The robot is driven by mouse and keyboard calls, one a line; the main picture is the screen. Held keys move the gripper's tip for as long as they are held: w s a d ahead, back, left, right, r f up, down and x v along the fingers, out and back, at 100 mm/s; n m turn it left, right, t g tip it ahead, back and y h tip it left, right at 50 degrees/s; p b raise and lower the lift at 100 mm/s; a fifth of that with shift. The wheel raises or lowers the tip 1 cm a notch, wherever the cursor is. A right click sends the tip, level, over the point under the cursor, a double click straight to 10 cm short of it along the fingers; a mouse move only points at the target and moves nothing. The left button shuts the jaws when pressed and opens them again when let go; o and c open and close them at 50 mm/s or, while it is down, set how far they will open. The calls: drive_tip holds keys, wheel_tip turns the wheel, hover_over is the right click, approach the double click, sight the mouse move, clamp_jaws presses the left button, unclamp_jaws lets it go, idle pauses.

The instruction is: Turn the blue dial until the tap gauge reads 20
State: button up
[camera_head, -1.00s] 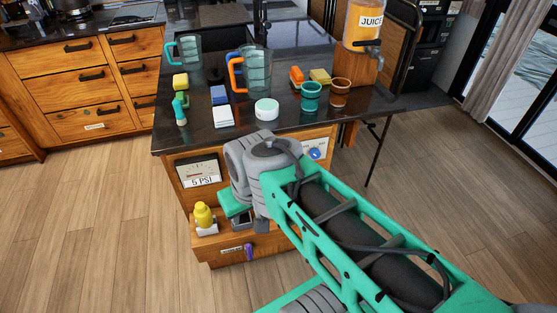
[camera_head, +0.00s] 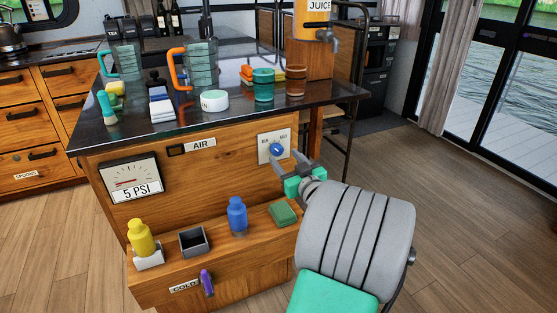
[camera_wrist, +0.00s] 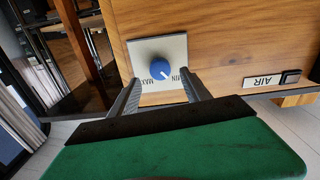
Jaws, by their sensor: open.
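The blue dial (camera_head: 277,149) sits on a pale plate (camera_head: 265,143) at the right of the wooden counter front. In the wrist view the blue dial (camera_wrist: 158,68) has a white pointer mark, and its plate reads MIN and MAX. My gripper (camera_head: 290,166) is open, its two fingers pointing at the dial. In the wrist view my gripper (camera_wrist: 160,95) has one finger on each side below the dial; I cannot tell whether either touches it. The gauge (camera_head: 131,181) at the left of the counter front reads 5 PSI.
An AIR label with a dark switch (camera_head: 177,150) is between gauge and dial. A ledge below holds a yellow bottle (camera_head: 140,238), a dark open box (camera_head: 193,241), a blue bottle (camera_head: 237,215) and a green block (camera_head: 283,212). A purple handle (camera_head: 207,283) is beside the COLD label.

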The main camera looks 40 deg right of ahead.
sight(279, 151)
drive_tip(key=x, duration=0.5)
drive_tip(key=shift+s, duration=0.1)
drive_tip(key=shift+c, duration=0.5)
